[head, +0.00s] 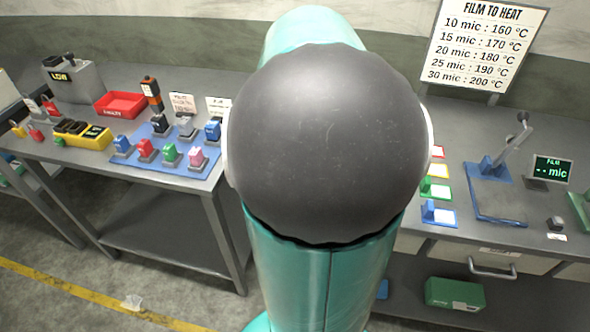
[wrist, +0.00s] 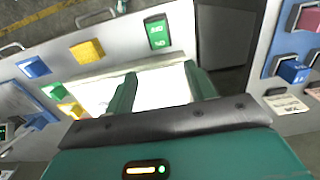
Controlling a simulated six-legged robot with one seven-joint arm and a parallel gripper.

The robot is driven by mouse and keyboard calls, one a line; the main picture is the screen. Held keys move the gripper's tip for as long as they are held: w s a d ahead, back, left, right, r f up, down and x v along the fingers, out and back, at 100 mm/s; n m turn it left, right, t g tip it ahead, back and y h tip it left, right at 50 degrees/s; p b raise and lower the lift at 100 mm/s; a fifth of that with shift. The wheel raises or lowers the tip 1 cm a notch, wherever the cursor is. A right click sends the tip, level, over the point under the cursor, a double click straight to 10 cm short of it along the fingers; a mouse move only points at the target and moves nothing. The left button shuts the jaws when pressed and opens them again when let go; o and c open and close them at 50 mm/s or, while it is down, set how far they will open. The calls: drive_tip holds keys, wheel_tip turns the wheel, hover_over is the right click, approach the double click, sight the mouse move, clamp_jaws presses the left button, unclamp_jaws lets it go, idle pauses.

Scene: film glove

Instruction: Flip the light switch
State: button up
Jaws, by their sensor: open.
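A green switch-like piece (wrist: 157,32) with white lettering is on a pale surface at the top of the wrist view. The lettering is too small to read surely, so I cannot confirm that it is the light switch. My gripper (wrist: 162,86) is open and empty, its two green fingers apart over a bright white panel (wrist: 155,92). The green piece lies beyond the fingertips, apart from them. In the head view my own arm fills the middle and hides the gripper and the bench behind it.
A blue block (wrist: 35,67) and a yellow block (wrist: 87,50) stand left of the fingers. The right bench holds a blue lever press (head: 495,205) and a display (head: 551,169). The left bench has a blue mat (head: 155,158) with several coloured blocks and a red tray (head: 121,104).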

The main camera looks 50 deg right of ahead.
wheel_tip(320, 180, down, 12)
drive_tip(key=shift+r, duration=0.1)
drive_tip(key=shift+c, duration=0.2)
